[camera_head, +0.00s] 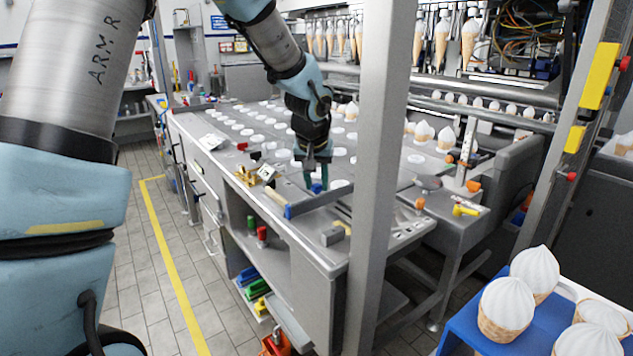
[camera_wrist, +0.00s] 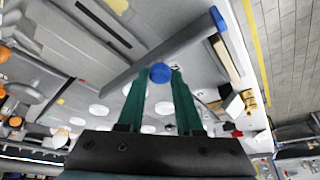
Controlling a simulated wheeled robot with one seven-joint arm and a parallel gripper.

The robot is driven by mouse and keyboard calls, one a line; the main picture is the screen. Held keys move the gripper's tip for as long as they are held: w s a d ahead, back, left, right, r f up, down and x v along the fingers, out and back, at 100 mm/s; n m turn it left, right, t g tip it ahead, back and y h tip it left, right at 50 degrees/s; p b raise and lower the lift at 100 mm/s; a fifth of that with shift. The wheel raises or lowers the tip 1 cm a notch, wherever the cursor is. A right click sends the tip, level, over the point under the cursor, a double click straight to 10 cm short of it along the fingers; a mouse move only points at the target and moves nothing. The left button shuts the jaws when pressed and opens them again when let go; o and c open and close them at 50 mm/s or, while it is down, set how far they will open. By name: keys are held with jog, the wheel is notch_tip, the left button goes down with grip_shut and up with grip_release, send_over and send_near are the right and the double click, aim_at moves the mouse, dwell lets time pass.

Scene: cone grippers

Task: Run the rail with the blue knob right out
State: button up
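The blue knob (camera_head: 317,188) sits on a long grey rail (camera_head: 330,196) on top of the steel machine table. In the wrist view the knob (camera_wrist: 161,73) lies between the tips of my two green fingers and fills the gap between them. My gripper (camera_head: 316,187) points down at the rail and appears shut on the knob (camera_wrist: 161,73). The rail (camera_wrist: 188,42) runs diagonally in the wrist view and has a blue end (camera_wrist: 217,18) near the table's edge. The fingers hide part of the rail's other side.
A steel post (camera_head: 378,150) stands in front of the table and covers part of it. White discs lie in rows on the tabletop. Brass fittings (camera_head: 247,176) sit by its left edge. A blue tray (camera_head: 470,325) with ice-cream cones is at lower right. The tiled aisle at left is clear.

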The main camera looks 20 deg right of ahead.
grip_shut()
dwell(0.9)
